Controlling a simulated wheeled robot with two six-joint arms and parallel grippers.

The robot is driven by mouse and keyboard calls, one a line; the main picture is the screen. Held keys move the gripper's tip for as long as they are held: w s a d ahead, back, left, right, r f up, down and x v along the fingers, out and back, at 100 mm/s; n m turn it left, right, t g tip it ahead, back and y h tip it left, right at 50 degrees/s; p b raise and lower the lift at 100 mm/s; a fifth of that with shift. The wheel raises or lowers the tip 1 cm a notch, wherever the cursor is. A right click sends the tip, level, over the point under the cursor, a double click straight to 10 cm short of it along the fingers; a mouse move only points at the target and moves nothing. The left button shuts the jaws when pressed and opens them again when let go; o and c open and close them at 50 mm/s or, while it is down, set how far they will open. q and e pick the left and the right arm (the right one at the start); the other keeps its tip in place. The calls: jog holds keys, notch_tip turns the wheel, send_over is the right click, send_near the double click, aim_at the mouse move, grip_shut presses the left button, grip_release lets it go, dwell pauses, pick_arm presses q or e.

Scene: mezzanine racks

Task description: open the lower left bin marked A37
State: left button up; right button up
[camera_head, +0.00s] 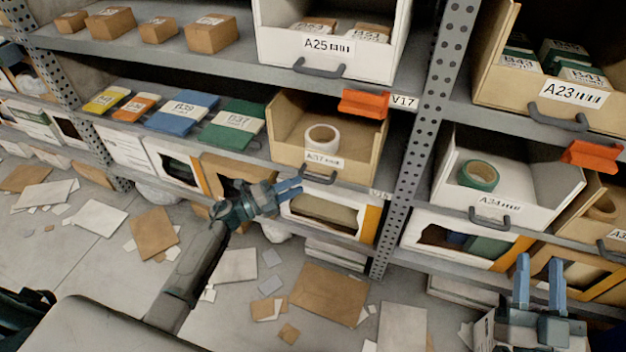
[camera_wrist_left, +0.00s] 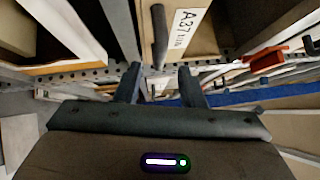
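The beige bin marked A37 (camera_head: 352,172) sits on the lower shelf, left of the perforated post, with a roll of white tape (camera_head: 322,137) inside. Its dark handle (camera_head: 319,178) is on the front, below the label. My left gripper (camera_head: 290,189) is just left of and below the handle. In the left wrist view the A37 label (camera_wrist_left: 186,30) and the handle (camera_wrist_left: 158,38) show ahead, the handle lining up between the spread fingers (camera_wrist_left: 160,84). The left gripper is open and empty, with no clear contact. My right gripper (camera_head: 540,284) is open and empty at lower right.
An orange tag (camera_head: 364,104) hangs above the bin's right side. Bin A25 (camera_head: 325,50) is above; bins A34 (camera_head: 500,205) and A23 (camera_head: 560,100) are right of the post (camera_head: 409,175). White-fronted boxes (camera_head: 330,215) stand below. Cardboard and paper litter the floor.

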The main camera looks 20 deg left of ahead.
aim_at(313, 177)
pick_arm(q)
jog(key=x, duration=0.6)
jog(key=shift+c, duration=0.5)
grip_shut()
